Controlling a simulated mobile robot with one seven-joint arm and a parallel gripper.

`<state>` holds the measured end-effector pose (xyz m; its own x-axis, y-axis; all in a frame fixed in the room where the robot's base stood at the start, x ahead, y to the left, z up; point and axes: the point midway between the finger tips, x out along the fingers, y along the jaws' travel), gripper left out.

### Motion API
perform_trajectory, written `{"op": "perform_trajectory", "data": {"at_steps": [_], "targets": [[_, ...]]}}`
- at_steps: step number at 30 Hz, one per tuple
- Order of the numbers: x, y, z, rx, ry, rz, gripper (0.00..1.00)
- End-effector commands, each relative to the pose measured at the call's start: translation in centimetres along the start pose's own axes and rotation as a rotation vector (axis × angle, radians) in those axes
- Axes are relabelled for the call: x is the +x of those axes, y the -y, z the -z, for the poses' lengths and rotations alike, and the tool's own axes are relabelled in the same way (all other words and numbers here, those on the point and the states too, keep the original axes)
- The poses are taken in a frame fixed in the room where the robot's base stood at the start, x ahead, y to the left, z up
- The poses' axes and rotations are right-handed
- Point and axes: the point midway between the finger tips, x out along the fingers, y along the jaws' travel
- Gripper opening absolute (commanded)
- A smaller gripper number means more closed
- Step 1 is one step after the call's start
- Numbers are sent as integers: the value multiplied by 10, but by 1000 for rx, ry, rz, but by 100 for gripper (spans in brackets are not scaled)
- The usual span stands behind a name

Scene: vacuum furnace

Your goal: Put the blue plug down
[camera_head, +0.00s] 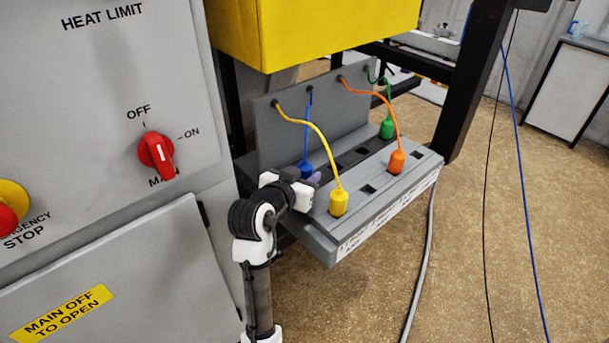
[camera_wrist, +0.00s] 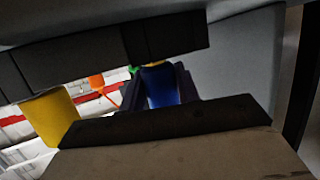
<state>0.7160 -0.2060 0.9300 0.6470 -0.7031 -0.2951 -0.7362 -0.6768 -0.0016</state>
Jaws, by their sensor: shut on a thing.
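The blue plug (camera_head: 306,168) is at the left part of the grey socket shelf (camera_head: 335,237), with its blue cord running up to the back panel. My gripper (camera_head: 308,183) is at the blue plug, partly hidden by my wrist in the head view. In the wrist view the blue plug (camera_wrist: 160,86) sits between my gripper's dark fingers (camera_wrist: 158,88), which are shut on it. I cannot tell whether the plug's base touches the shelf. The yellow plug (camera_head: 339,201) stands upright on the front of the shelf and shows at the left of the wrist view (camera_wrist: 50,115).
An orange plug (camera_head: 397,161) and a green plug (camera_head: 387,127) stand further right on the shelf, their cords arching to the back panel (camera_head: 305,120). Empty dark sockets lie between them. The grey cabinet with a red switch (camera_head: 157,155) is left of my arm. A yellow box (camera_head: 310,30) overhangs the shelf.

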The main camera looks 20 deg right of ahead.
Motion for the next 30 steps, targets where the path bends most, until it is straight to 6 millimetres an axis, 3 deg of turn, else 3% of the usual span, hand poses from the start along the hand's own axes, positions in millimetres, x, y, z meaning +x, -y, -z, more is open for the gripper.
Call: {"op": "perform_trajectory", "data": {"at_steps": [5,6,11,23,26,30], "targets": [[2,0,-7,0,0,0,10],[2,0,-7,0,0,0,33],[2,0,-6,-1,1,0,54],[-1,0,3,0,0,0,54],[-15,1,0,-2,-2,2,54],[-47,2,0,-1,-4,5,54]]}}
